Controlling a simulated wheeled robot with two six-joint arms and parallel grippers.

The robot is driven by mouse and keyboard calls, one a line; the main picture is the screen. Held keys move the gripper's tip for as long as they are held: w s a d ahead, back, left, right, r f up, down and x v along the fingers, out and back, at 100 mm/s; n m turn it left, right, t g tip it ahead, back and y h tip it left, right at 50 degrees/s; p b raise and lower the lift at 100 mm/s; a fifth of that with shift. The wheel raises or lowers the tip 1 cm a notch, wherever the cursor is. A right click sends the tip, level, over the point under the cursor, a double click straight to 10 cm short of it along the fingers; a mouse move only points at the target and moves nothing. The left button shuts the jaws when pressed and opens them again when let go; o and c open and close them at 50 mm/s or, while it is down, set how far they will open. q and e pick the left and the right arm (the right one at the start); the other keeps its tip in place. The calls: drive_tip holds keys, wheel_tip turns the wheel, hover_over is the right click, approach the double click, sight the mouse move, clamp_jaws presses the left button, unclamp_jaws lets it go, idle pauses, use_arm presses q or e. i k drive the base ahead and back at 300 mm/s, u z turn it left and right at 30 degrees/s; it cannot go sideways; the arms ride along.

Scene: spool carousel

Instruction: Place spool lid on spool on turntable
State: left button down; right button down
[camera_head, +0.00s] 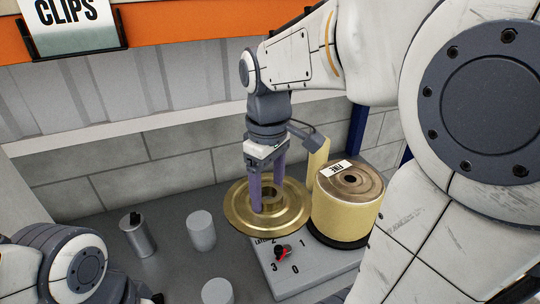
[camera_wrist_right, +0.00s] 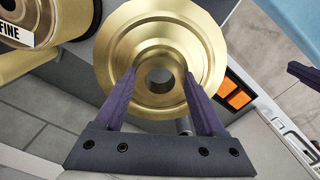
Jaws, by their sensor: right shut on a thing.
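The brass spool lid (camera_head: 239,214), a round flanged disc with a hole in its middle, hangs roughly level left of the spool in the head view. It also fills the top middle of the right wrist view (camera_wrist_right: 205,45). My right gripper (camera_head: 265,205) is shut on it, with purple fingers on its raised centre; the fingers also show in the wrist view (camera_wrist_right: 160,82). The yellow spool (camera_head: 343,212) stands upright on a dark round base (camera_head: 338,241) and has a metal top labelled FINE. Part of another yellow spool (camera_head: 317,158) shows behind. My left gripper is not clearly visible.
A grey box (camera_head: 310,278) with a red-marked dial (camera_head: 283,252) and numbers lies below the lid. A metal canister (camera_head: 137,237) and grey cylinders (camera_head: 201,230) stand left on the grey surface. A block wall (camera_head: 110,193) is behind.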

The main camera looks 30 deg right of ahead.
sight(350, 178)
drive_tip(key=u, duration=2.65)
drive_tip(key=k, duration=1.5)
drive_tip(key=z, duration=2.35)
